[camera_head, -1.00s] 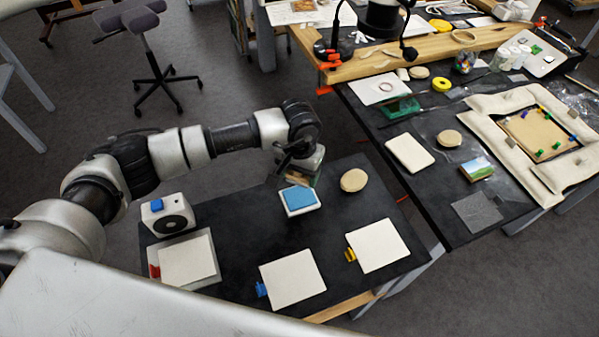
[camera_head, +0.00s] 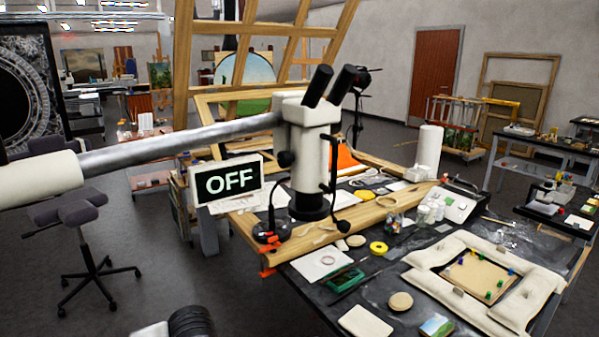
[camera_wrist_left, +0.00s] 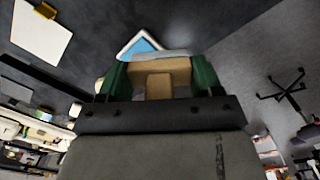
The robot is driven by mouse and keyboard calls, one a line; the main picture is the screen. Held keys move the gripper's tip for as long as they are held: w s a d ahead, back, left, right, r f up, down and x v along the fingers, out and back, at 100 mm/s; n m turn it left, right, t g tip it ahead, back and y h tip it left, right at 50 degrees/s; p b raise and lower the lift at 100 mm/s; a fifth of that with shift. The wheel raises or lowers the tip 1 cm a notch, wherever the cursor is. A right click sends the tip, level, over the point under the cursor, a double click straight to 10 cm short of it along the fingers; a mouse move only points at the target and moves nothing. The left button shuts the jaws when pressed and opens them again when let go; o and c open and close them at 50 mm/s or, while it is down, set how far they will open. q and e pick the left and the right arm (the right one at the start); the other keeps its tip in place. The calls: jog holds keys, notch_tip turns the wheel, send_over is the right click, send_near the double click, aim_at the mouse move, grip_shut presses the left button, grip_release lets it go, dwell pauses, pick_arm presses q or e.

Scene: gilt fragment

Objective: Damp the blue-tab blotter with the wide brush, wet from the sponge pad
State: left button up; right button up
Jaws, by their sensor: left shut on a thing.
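In the left wrist view my left gripper (camera_wrist_left: 160,78) is shut on the wide brush (camera_wrist_left: 172,68), whose tan wooden body sits between the green fingers. A pale grey band shows at the brush's far edge. The sponge pad (camera_wrist_left: 140,46), blue with a white rim, shows just beyond the brush and is partly hidden by it. I cannot tell whether they touch. A white blotter (camera_wrist_left: 40,34) with a yellow tab lies at the upper left. The blue-tab blotter is in neither view. In the head view only a piece of my arm shows at the bottom, not the gripper.
In the head view a microscope (camera_head: 312,150) on a long boom stands over a wooden beam, with an OFF sign (camera_head: 229,181) beside it. A stool (camera_head: 85,240) stands left.

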pick_arm(q)
jog(key=s+a+r+b, duration=0.1)
jog(key=s+a+r, duration=0.1)
jog(key=s, duration=0.4)
jog(key=shift+a+r+n, duration=0.25)
jog(key=shift+a+n, duration=0.15)
jog(key=shift+a, duration=0.25)
jog(key=shift+s, duration=0.1)
